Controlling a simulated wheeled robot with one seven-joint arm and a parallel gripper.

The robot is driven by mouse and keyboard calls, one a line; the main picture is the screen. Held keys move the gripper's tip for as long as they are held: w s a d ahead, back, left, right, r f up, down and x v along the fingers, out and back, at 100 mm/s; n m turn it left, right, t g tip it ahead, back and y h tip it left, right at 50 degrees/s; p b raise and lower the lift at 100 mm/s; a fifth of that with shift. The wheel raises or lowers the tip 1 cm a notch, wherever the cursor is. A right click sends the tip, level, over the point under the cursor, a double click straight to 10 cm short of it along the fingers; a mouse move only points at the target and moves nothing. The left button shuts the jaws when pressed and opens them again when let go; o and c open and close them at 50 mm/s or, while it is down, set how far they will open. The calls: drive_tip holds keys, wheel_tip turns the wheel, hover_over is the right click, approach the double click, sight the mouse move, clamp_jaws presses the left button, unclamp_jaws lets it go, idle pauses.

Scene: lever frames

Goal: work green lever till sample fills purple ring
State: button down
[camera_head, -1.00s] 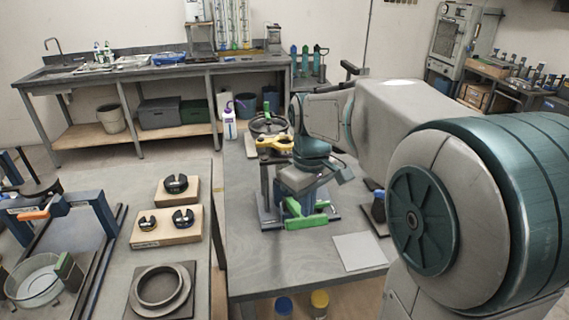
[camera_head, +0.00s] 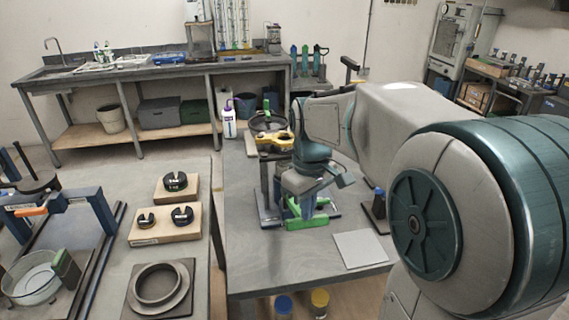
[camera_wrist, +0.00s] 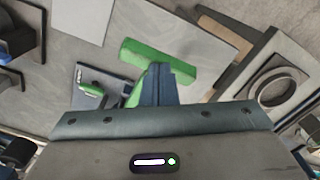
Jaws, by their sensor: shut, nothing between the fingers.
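The green lever (camera_head: 308,219) is low at the front of a stand on the middle table. In the wrist view it shows as a green bar (camera_wrist: 150,57) with a green stem running down behind my fingers. My gripper (camera_wrist: 158,72) is shut and empty, its blue fingertips over the lower edge of the bar. I cannot tell whether they touch it. In the head view my gripper (camera_head: 292,207) is partly hidden by my wrist, just above and beside the lever. I cannot make out a purple ring or the sample in either view.
A yellow fitting (camera_head: 268,142) and a dark handwheel (camera_head: 268,122) stand behind the lever. A purple-topped bottle (camera_head: 229,122) is behind left. A pale flat plate (camera_head: 360,249) lies in front right. The table front left of the lever is clear.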

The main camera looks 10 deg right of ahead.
wheel_tip(320, 180, down, 8)
drive_tip(key=s+b, duration=0.1)
drive_tip(key=b, duration=0.4)
drive_tip(key=shift+r, duration=0.2)
wheel_tip(320, 180, up, 15)
drive_tip(key=w+p, duration=0.2)
drive_tip(key=p, duration=1)
drive_tip(key=shift+f, duration=0.2)
idle(0.5)
drive_tip(key=f+n, duration=0.1)
drive_tip(key=n, duration=0.5)
drive_tip(key=f+n+p, duration=0.1)
drive_tip(key=f+n, duration=0.1)
drive_tip(key=n, duration=0.4)
drive_tip(key=f+n+p, duration=0.1)
drive_tip(key=f+n, duration=0.1)
drive_tip(key=n, duration=0.4)
drive_tip(key=shift+s+f, duration=0.15)
drive_tip(key=shift+s, duration=0.1)
